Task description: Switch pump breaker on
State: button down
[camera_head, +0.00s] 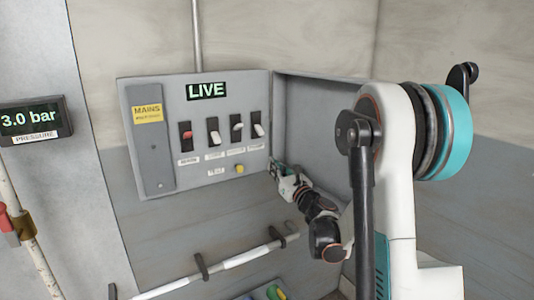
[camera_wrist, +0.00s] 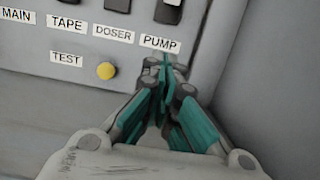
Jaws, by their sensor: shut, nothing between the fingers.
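The pump breaker (camera_head: 258,131) is the rightmost switch on the grey panel (camera_head: 222,108), a dark slot with a pale lever. I cannot tell for sure whether its lever is up or down. In the wrist view only its lower end (camera_wrist: 168,12) shows at the top edge, above the PUMP label (camera_wrist: 160,42). My gripper (camera_head: 277,168) is at the panel's lower right, below the pump breaker. In the wrist view my gripper (camera_wrist: 165,68) has its teal fingers together, empty, with the tips just below the PUMP label. Contact with the panel cannot be told.
Main (camera_head: 186,135), tape (camera_head: 213,132) and doser (camera_head: 236,129) breakers stand left of the pump breaker. A yellow test button (camera_head: 239,169) sits below. A LIVE display (camera_head: 207,91) is above. An open panel door (camera_head: 315,125) stands at right; a white rail (camera_head: 235,259) runs below.

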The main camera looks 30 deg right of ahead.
aim_at(259, 130)
jog(key=w, duration=0.3)
jog(key=w+r, duration=0.1)
jog(key=w, duration=0.2)
jog(key=w+b, duration=0.1)
jog(key=w, duration=0.2)
jog(key=shift+a+r, duration=0.2)
jog(key=shift+r, duration=0.05)
jog(key=r, duration=0.1)
jog(key=s+r, duration=0.1)
jog(key=shift+r, duration=0.35)
jog(key=shift+s+r+b, duration=0.3)
jog(key=shift+r, duration=0.25)
